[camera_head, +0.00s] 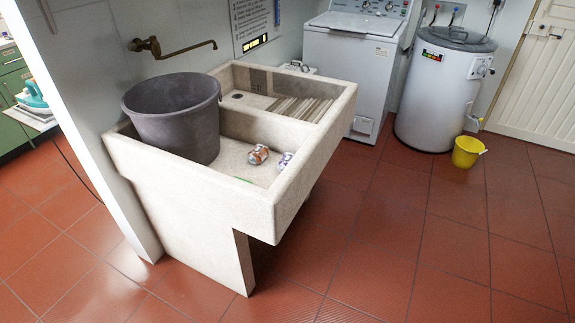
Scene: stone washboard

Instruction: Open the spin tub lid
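A round white and grey tub machine (439,100), which looks like the spin tub, stands on the floor at the back right against the wall. Its dark grey lid (457,38) lies on top and looks closed, with a small raised part at its middle. A control knob and fittings show on its right side. Neither of my grippers is in view.
A white top-loading washer (347,75) stands left of the tub. A yellow bucket (467,152) sits at its right foot. Red tiled floor in front is clear.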

